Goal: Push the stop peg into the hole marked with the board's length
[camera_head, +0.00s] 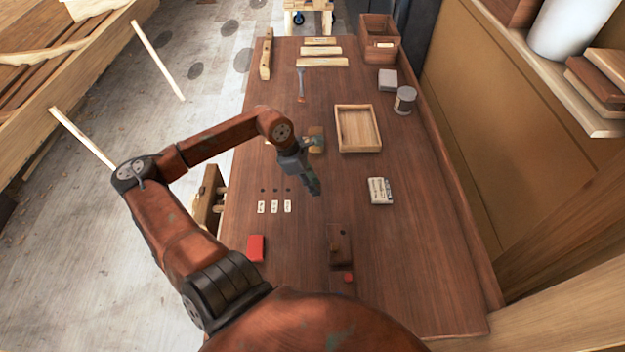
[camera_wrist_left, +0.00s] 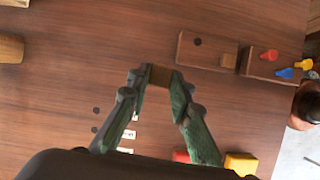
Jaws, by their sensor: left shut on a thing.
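My left gripper (camera_head: 314,190) hangs over the middle of the brown bench, right of the row of holes. In the left wrist view, its green fingers (camera_wrist_left: 160,82) are shut on a small brown wooden piece (camera_wrist_left: 160,74), which looks like the stop peg. Its lower end is hard to make out. Three dark holes (camera_head: 275,190) lie in a row in the bench top, each with a white label (camera_head: 274,207) beside it. The label writing is too small to read. Two holes (camera_wrist_left: 96,111) show left of the fingers in the wrist view. My right gripper is not in view.
A dark wooden block (camera_head: 340,240) and a red block (camera_head: 255,248) lie nearer me. A pale stack (camera_head: 380,191) lies to the right. An open tray (camera_head: 343,145) and a tin (camera_head: 405,100) stand farther back. The bench between gripper and holes looks clear.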

